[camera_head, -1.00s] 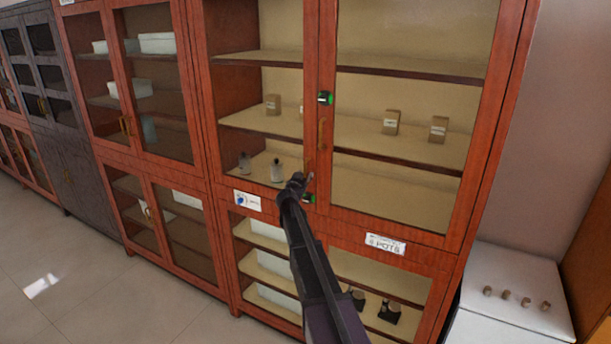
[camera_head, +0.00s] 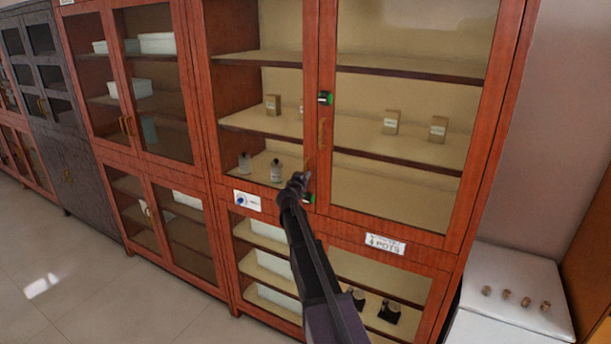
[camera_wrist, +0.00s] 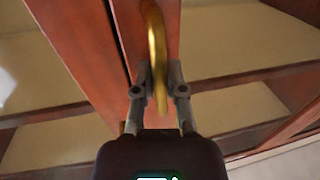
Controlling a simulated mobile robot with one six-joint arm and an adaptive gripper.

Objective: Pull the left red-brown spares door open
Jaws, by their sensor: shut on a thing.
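The left red-brown glass door (camera_head: 212,70) stands at the middle of the head view and looks shut against the right door (camera_head: 328,60). My gripper (camera_head: 306,178) is at the lower part of the left door's inner stile, beside the seam. In the wrist view my gripper (camera_wrist: 160,75) has its two fingers closed on a curved brass handle (camera_wrist: 155,35), one finger on each side. A dark seam between two red-brown stiles runs left of the handle there. In the head view the gripper hides most of that handle.
The right door has its own brass handle (camera_head: 322,132) close by, and a small black-and-green device (camera_head: 325,98) sits above it. Lower glass doors with a POTS label (camera_head: 385,244) are below. A white unit with knobs (camera_head: 510,292) stands at right. Open floor (camera_head: 60,285) lies at left.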

